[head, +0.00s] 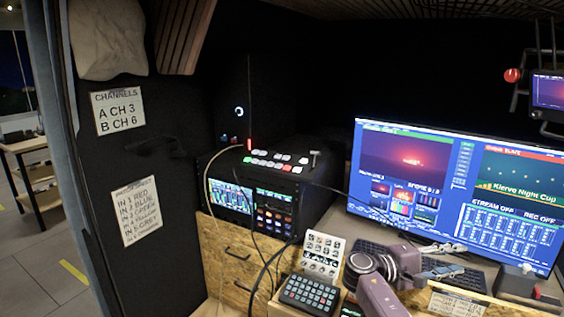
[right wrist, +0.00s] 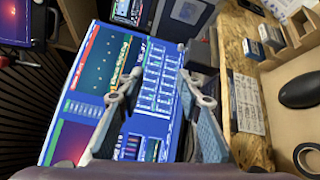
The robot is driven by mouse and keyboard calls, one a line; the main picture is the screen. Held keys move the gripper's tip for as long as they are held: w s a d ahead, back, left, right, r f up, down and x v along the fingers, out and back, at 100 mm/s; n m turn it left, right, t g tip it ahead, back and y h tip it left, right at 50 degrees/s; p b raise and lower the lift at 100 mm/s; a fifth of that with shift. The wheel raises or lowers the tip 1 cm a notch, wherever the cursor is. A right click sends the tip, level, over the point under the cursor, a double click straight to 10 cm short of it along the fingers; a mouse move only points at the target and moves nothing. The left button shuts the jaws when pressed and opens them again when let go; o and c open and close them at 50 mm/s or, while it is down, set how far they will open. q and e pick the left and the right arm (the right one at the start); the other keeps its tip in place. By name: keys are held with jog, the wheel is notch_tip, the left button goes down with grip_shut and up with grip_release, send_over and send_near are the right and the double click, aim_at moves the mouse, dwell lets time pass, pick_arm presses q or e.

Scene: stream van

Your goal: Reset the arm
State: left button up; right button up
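My right arm (head: 380,297) reaches in from the bottom of the head view, over the front of the desk. My right gripper (head: 460,258) is in front of the lower part of the big monitor (head: 455,170). In the right wrist view its two fingers (right wrist: 167,84) stand apart with nothing between them, and the lit monitor screen (right wrist: 85,85) shows behind the gap. My left arm and left gripper are not in the head view.
A black keyboard (head: 375,257) lies under the monitor, close to my right arm. A button panel (head: 322,254) and a small keypad (head: 309,293) stand left of it. A switcher (head: 275,162) sits on the rack. A mouse (right wrist: 300,90) lies on the wooden desk.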

jog(key=s+a+f+y, duration=0.5)
jog(key=s+f, duration=0.3)
jog(key=f, duration=0.5)
jog(key=s+a+f+y, duration=0.4)
jog(key=s+f, duration=0.4)
jog(key=f, duration=0.5)
jog(key=s+a+f+m+y, duration=0.1)
jog(key=s+a+f+y, duration=0.15)
jog(key=s, duration=0.25)
jog(key=s+a+f+y, duration=0.1)
jog(key=s+a+y, duration=0.15)
jog(key=s, duration=0.25)
jog(key=s+a+r+m+y, duration=0.1)
jog(key=s+a+r+y, duration=0.2)
jog(key=s, duration=0.4)
jog(key=s+a+r+m+y, duration=0.1)
jog(key=s+a+r, duration=0.1)
jog(key=s+a, duration=0.35)
notch_tip(320, 180, down, 27)
jog(key=s+b, duration=0.1)
jog(key=s, duration=0.1)
jog(key=s+d+f+g, duration=0.1)
jog(key=s+d+f, duration=0.2)
jog(key=s+f, duration=1.4)
jog(key=shift+s+d+f+n+g+h+b, duration=0.2)
jog(key=shift+s+n+g+h+b, duration=0.1)
jog(key=shift+n+g+b, duration=0.15)
jog(key=shift+w, duration=0.15)
jog(key=shift+c, duration=0.6)
